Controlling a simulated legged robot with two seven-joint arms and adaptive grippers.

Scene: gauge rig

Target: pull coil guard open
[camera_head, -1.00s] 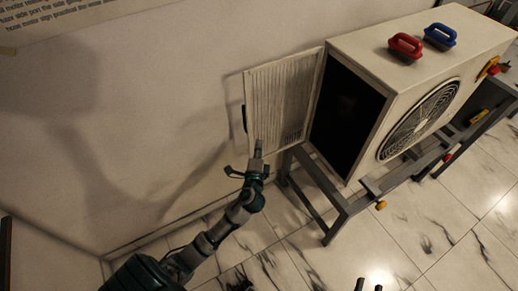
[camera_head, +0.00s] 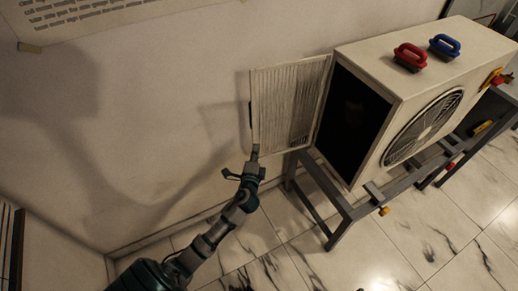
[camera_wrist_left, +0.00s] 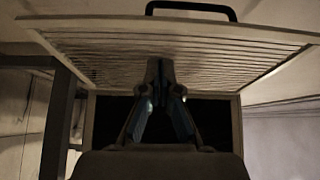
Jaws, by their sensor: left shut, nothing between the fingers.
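The coil guard (camera_head: 290,100) is a pale slatted panel on the left end of the white outdoor unit (camera_head: 395,85). It stands swung wide open, and the dark opening (camera_head: 350,125) behind it is exposed. My left gripper (camera_head: 255,152) is shut and empty at the lower left edge of the guard. In the left wrist view the shut gripper (camera_wrist_left: 160,70) is in front of the slatted guard (camera_wrist_left: 200,50), and the guard's black handle (camera_wrist_left: 190,8) shows at the top. I cannot tell whether the fingertips touch the guard. My right gripper is not in view.
The unit stands on a grey metal frame (camera_head: 335,195). The wall (camera_head: 150,110) is close behind the guard. The marble floor (camera_head: 360,255) in front is clear.

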